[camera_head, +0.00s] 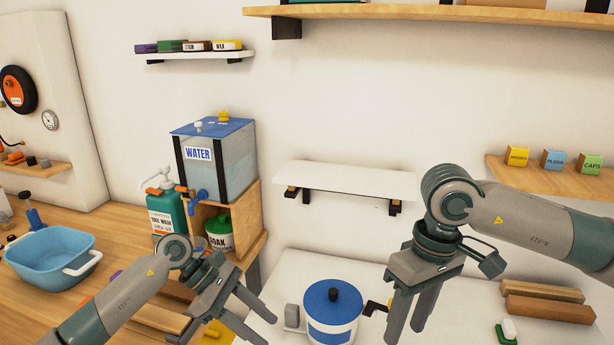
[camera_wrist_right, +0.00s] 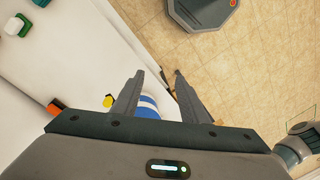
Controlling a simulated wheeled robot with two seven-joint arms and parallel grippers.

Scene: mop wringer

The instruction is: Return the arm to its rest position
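My right gripper (camera_head: 410,318) hangs fingers down over the white bench at the right, beside the dark crank of a white pot with a blue lid (camera_head: 332,305). Its fingers are apart and empty. In the right wrist view the fingers (camera_wrist_right: 157,85) stand apart, with a blue and white round thing (camera_wrist_right: 149,106) seen beyond and between them. My left gripper (camera_head: 248,322) is low in the picture, left of the pot, its two fingers apart with nothing seen between them. No held object shows in either gripper.
A blue basin (camera_head: 50,258), a water tank (camera_head: 225,170) on a wooden stand and a green bottle (camera_head: 166,212) are on the left. An empty white shelf (camera_head: 345,180) is on the wall. Wooden blocks (camera_head: 545,310) lie at the right.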

